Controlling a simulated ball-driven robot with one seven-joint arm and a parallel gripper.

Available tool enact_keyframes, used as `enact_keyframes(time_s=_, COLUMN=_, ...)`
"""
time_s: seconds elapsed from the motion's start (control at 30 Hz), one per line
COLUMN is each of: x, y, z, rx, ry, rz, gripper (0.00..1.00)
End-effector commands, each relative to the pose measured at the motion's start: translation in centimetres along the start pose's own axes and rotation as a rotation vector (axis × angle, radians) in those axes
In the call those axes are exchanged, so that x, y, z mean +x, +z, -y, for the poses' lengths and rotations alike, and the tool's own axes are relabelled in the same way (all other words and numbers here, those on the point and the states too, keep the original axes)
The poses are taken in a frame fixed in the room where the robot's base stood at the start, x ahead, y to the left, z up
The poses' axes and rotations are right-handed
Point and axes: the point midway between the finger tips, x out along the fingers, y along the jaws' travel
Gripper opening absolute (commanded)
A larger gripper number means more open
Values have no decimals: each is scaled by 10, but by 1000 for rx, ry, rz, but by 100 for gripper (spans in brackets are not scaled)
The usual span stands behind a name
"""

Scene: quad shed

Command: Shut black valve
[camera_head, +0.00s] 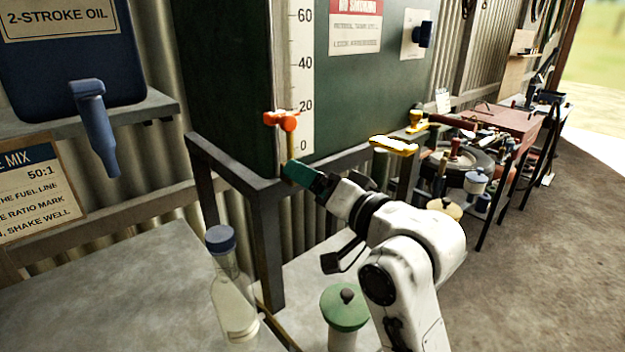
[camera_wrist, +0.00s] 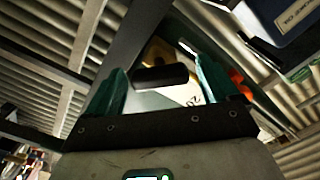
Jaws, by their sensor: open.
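A short black bar-like handle (camera_wrist: 161,76), seemingly the black valve, shows in the wrist view in front of a pale scale strip. It lies crosswise between the two green fingers of my gripper (camera_wrist: 162,64), with room on both sides. My gripper is open and grips nothing. In the head view my gripper (camera_head: 301,174) is at the lower front corner of the dark green tank (camera_head: 240,75), just below an orange valve (camera_head: 282,121). The black handle is hidden there behind my gripper and wrist. Whether a finger touches it I cannot tell.
The orange valve's pipe stands close above my fingers. A metal stand (camera_head: 262,200) frames the tank. A blue tap (camera_head: 95,125) is at left, a yellow valve (camera_head: 393,145) at right. A blue-capped bottle (camera_head: 233,290) and a green-lidded jar (camera_head: 345,308) stand below my arm.

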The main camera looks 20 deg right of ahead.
Motion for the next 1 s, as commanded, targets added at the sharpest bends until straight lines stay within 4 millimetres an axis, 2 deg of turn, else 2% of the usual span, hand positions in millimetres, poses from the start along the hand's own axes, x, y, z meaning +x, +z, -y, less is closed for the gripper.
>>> enact_keyframes(time_s=0.37, x=5, y=0, z=0, rx=-1, ry=0, rz=0, gripper=86)
enact_keyframes(time_s=0.87, x=4, y=0, z=0, rx=-1, ry=1, rz=0, gripper=38)
enact_keyframes(time_s=1.0, x=4, y=0, z=0, rx=-4, ry=1, rz=0, gripper=36)
